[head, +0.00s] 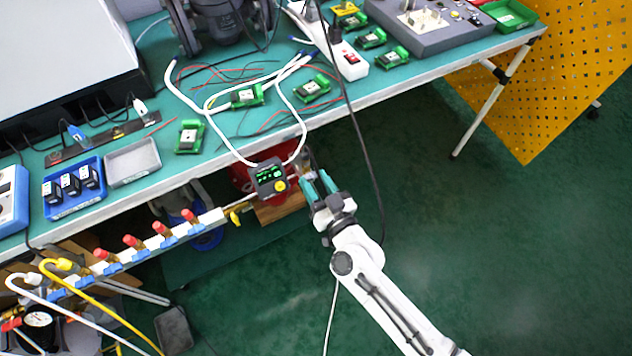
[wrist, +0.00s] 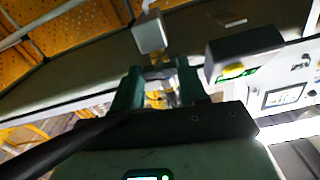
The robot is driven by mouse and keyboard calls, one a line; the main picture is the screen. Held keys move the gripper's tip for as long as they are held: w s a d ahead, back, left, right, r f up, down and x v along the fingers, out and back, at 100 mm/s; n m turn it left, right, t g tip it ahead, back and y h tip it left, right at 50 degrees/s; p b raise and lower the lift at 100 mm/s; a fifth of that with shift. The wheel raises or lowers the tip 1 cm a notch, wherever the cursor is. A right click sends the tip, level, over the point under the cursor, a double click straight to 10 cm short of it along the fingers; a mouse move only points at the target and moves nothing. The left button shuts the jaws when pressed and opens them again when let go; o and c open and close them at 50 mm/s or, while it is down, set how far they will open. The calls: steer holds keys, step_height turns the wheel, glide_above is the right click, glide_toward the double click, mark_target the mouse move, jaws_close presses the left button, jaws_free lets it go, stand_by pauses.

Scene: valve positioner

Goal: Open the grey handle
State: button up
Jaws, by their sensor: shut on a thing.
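The valve positioner (head: 269,178) is a dark box with a green lit display and a yellow knob, at the front edge of the bench. The grey handle (head: 308,160) is small, just right of the box, and partly hidden by my fingers. In the wrist view the handle (wrist: 150,34) shows as a pale grey block just past the fingertips. My gripper (head: 318,180) has teal fingers and reaches it from below right. In the wrist view my gripper (wrist: 158,70) is shut on the handle's near part, which is dim between the fingers.
A pipe (head: 195,225) with several red-capped valves runs left from the positioner below the bench edge. A yellow lever (head: 236,215) hangs left of the box. A black cable (head: 362,140) drops close behind my gripper. The green floor (head: 470,230) at right is clear.

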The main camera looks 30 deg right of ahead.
steer(key=shift+c, duration=0.5)
steer(key=shift+m, duration=0.3)
steer(key=shift+f+m+b, duration=0.1)
steer(key=shift+m+b, duration=1)
steer(key=shift+m, duration=6.7)
steer(key=o, duration=1.1)
steer(key=shift+c, duration=0.2)
